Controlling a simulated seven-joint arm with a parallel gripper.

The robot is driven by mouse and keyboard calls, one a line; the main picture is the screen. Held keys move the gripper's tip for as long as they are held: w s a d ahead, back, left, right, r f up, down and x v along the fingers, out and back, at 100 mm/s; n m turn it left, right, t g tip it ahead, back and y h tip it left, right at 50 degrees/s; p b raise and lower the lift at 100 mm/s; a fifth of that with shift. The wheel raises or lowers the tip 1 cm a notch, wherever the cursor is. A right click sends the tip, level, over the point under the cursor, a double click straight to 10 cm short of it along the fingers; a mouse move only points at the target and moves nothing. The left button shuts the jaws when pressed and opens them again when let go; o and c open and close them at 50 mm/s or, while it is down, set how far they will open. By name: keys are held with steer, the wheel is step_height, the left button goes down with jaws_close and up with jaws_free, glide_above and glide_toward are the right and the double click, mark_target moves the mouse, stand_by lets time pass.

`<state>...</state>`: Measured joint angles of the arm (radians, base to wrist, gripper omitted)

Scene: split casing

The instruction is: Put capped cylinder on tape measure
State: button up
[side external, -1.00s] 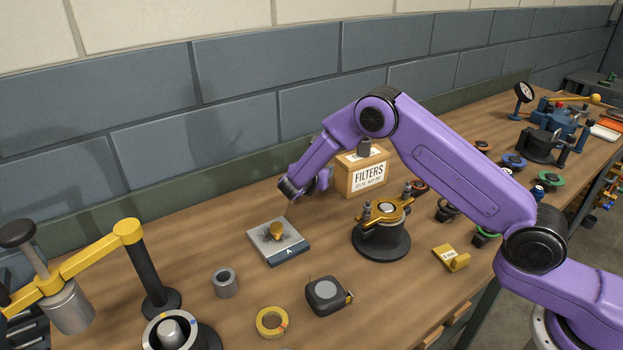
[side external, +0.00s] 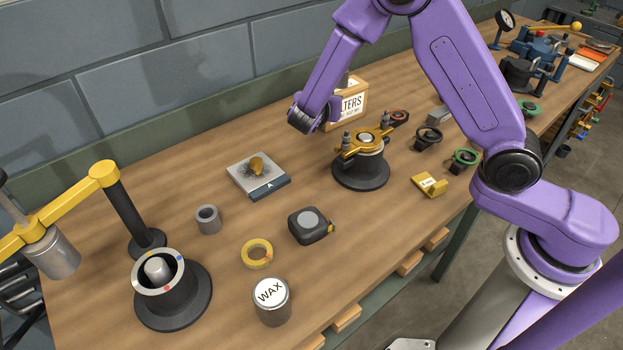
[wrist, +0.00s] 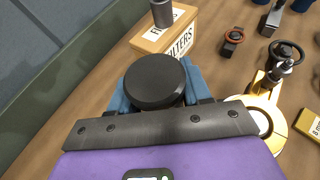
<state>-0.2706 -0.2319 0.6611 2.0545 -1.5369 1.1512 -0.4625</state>
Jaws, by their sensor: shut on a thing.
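The tape measure (side external: 309,228), dark with a grey round face and a yellow tab, lies on the bench in the side view, right of the yellow tape roll. My gripper (side external: 318,127) is above the bench, in front of the FILTERS box and well behind the tape measure. In the wrist view its blue fingers are shut on a dark, round-topped thing (wrist: 154,80), which looks like the capped cylinder. Its lower part is hidden there, and the arm hides it in the side view. The tape measure is not in the wrist view.
The FILTERS box (side external: 348,104) bears a dark grey cylinder (wrist: 174,13). A yellow-topped fixture (side external: 361,165) stands right of my gripper.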

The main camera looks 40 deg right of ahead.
steer(key=s+a+r+n+t+y, duration=0.2)
steer(key=s+a+n+t+y, duration=0.15)
steer(key=s+a, duration=0.8)
steer(key=s+r+n+t+y, duration=0.2)
steer(key=s+n+y, duration=0.35)
steer(key=s, duration=1.05)
glide_above(305, 215)
steer(key=shift+g, duration=0.25)
step_height(305, 215, down, 10)
steer(key=shift+f, duration=1.6)
steer(key=shift+f, duration=0.15)
